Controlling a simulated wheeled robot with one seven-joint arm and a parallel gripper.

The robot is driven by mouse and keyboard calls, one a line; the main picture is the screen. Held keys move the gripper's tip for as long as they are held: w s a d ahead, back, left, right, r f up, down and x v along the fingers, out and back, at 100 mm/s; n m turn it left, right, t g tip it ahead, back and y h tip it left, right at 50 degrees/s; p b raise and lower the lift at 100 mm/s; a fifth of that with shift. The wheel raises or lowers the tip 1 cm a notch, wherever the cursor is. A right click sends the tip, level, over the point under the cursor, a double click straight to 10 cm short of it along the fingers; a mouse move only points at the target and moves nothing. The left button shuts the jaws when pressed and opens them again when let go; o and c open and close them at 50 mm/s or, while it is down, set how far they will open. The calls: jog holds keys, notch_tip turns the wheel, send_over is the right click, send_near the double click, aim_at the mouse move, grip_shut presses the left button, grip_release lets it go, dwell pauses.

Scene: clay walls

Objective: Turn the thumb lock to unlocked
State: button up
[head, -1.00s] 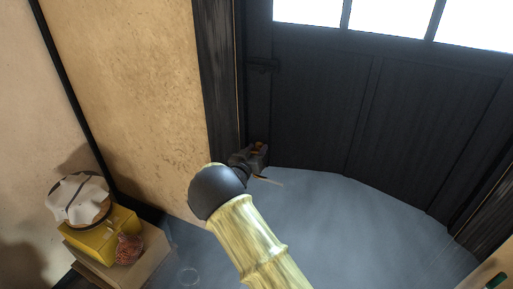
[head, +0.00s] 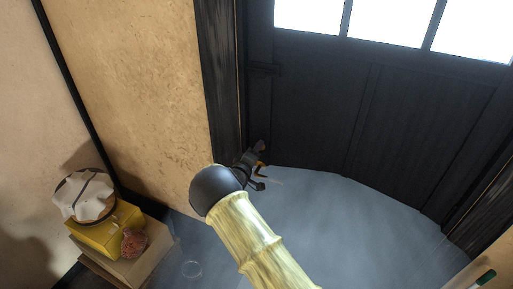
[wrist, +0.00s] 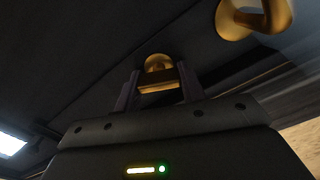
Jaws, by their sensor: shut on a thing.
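The brass thumb lock (wrist: 159,66) is on the dark door in the wrist view. Its round base shows just beyond a flat brass tab between my fingers. My gripper (wrist: 160,92) is shut on that tab, one finger on each side. In the head view my gripper (head: 260,166) is at the door's lower left edge, small and partly hidden behind my own wrist. I cannot tell from these frames whether the lock is at locked or unlocked.
A brass door handle (wrist: 254,16) sticks out near the gripper at upper right in the wrist view. The dark door (head: 320,110) looks closed beside its post (head: 221,80). A yellow box (head: 104,232) stands at lower left. The grey floor before the door is clear.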

jog(key=n+p, duration=0.1)
jog(key=n, duration=0.3)
jog(key=shift+n, duration=0.3)
dwell(0.4)
jog(key=o, duration=1)
jog(key=b+v, duration=0.3)
jog(key=v, duration=1.4)
jog(key=shift+s+r, duration=0.1)
jog(key=shift+s, duration=0.1)
